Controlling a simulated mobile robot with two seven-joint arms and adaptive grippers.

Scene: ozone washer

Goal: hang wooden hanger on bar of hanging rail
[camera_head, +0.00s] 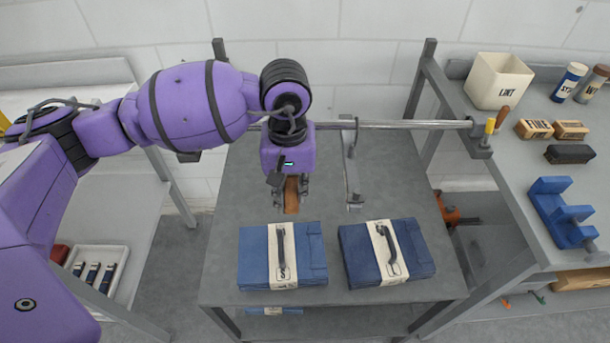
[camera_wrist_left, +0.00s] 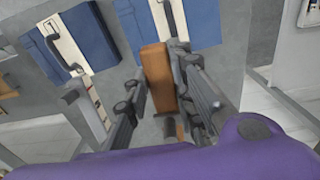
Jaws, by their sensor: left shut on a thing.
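My left gripper (camera_head: 290,200) is above the grey table, in front of the rail's bar and behind the left blue bundle. It is shut on a brown wooden piece, which I take for the wooden hanger (camera_head: 291,194). The hanger also shows between the fingers in the left wrist view (camera_wrist_left: 158,78). I cannot make out its full shape or its hook. The bar (camera_head: 410,125) of the hanging rail runs level across the back of the table, partly hidden by my wrist. A grey metal hanger (camera_head: 351,170) hangs on it, right of my gripper. My right gripper is not in view.
Two blue folded bundles (camera_head: 310,255) (camera_head: 412,252) with pale bands lie on the table (camera_head: 235,190). The right bench holds a white LINT bin (camera_head: 497,80), brushes (camera_head: 570,154) and a blue stand (camera_head: 560,212).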

